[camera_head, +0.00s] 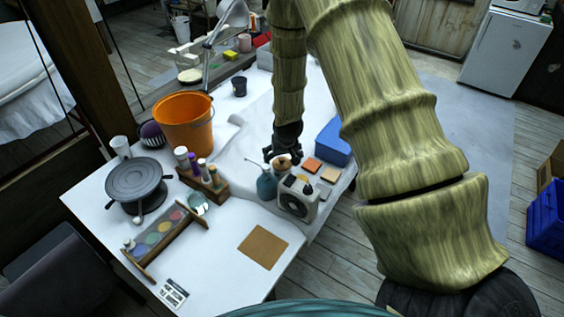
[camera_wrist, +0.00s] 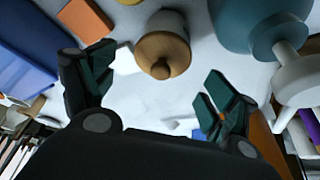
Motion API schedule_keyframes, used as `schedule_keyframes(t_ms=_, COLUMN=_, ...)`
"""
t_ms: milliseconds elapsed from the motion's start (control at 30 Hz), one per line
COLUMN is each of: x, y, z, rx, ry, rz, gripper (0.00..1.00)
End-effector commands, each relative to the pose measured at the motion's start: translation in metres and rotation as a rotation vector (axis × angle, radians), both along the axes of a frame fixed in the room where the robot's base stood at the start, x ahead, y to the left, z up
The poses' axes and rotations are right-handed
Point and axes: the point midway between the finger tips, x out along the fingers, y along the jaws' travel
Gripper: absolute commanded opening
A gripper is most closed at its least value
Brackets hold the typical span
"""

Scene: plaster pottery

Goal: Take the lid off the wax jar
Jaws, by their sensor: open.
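The wax jar (camera_wrist: 168,22) is pale, with a round tan wooden lid (camera_wrist: 162,56) with a knob on it. It shows at the top middle of the wrist view, with the lid in place. In the head view the tan lid (camera_head: 283,163) shows just below my gripper (camera_head: 282,154), and most of the jar is hidden. In the wrist view my gripper (camera_wrist: 152,92) is open, its two dark fingers spread wide. The lid lies ahead of the gap between them, and neither finger touches it. Nothing is held.
A teal bottle (camera_head: 266,185) stands close beside the jar; it also shows in the wrist view (camera_wrist: 243,22). A blue box (camera_head: 333,142) and orange tile (camera_head: 312,164) lie right. An orange bucket (camera_head: 184,125) stands left.

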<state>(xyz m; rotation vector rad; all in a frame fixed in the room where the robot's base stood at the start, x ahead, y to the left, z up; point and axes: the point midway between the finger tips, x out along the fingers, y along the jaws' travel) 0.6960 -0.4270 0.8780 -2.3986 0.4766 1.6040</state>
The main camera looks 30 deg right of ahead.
Motion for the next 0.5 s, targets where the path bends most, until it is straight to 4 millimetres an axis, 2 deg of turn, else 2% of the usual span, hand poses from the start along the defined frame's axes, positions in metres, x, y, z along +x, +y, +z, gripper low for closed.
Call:
schedule_keyframes(t_ms=200, x=0.005, y=-0.002, z=-0.016, rx=0.000, ry=0.002, rz=-0.001, gripper=0.86)
schedule_keyframes(t_ms=500, x=0.008, y=-0.003, z=-0.024, rx=0.000, ry=0.000, rz=-0.001, gripper=0.86)
